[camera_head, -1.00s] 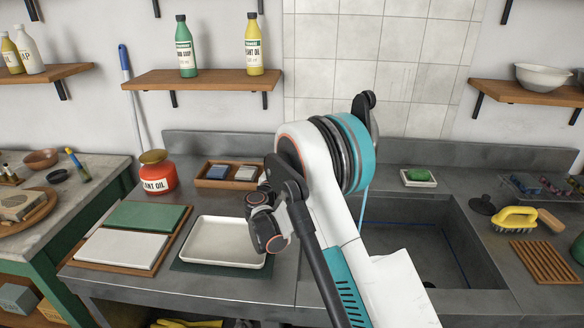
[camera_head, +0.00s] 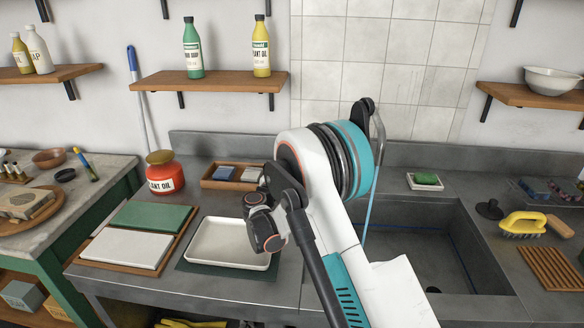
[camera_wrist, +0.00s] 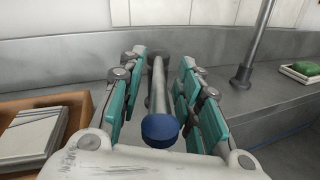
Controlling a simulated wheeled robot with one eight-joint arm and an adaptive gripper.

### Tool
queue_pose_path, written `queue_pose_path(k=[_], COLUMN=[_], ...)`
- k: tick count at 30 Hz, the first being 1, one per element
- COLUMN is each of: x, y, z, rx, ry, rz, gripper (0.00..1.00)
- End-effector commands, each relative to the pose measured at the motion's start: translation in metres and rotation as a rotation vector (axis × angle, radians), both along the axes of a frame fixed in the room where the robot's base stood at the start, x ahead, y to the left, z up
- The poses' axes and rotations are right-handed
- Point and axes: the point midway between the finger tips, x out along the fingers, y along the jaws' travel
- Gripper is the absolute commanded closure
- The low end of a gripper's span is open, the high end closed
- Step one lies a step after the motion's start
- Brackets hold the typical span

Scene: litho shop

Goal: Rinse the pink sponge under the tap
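No pink sponge shows in either view. In the wrist view my gripper's (camera_wrist: 160,92) teal fingers are spread on either side of a grey rod with a blue end (camera_wrist: 160,130), possibly a tap lever. Gaps show between fingers and rod. In the head view my arm hides the gripper. The tap's grey spout (camera_head: 379,140) curves behind my arm; its upright pipe seems to be the one in the wrist view (camera_wrist: 251,45). A thin pale-blue streak (camera_head: 367,215), perhaps water, drops toward the sink (camera_head: 430,262). The basin is partly hidden.
A wooden tray (camera_head: 208,184) with blue and grey blocks is left of my arm. A white tray (camera_head: 215,257) lies nearer. A green block (camera_head: 426,179) on a white dish, a yellow brush (camera_head: 522,223) and a slatted rack (camera_head: 552,268) stand around the sink's right.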

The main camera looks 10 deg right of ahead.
Motion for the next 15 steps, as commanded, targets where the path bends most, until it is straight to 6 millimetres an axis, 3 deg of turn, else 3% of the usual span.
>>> queue_pose_path(k=[5,15], x=[-0.018,-0.073], y=[0.015,0.055], z=[0.0,0.0], rx=[0.0,0.0], ry=[0.0,0.0], rz=[0.003,0.003], gripper=[0.68,0.68])
